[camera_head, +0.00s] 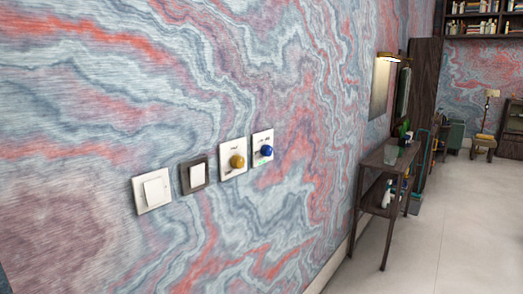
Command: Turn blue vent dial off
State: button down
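The blue vent dial (266,150) is a round blue knob on a white wall plate (258,139), the rightmost of a row of wall fittings. Small dark markings and a small greenish patch show on its plate; they are too small to read. I cannot tell which setting the knob points to. My gripper is not in view.
Left of the blue dial are a yellow dial (237,161) on a white plate, a dark-framed switch (195,176) and a white switch (154,190). A dark console table (388,157) stands along the wall to the right. The pale floor (445,225) at right is clear.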

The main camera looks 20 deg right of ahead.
aim_at(266, 150)
jog(key=i+l, duration=0.15)
jog(key=l, duration=0.2)
jog(key=i+l, duration=0.15)
jog(key=l, duration=0.2)
jog(key=i+l, duration=0.15)
jog(key=l, duration=0.2)
jog(key=i+l, duration=0.15)
jog(key=l, duration=0.2)
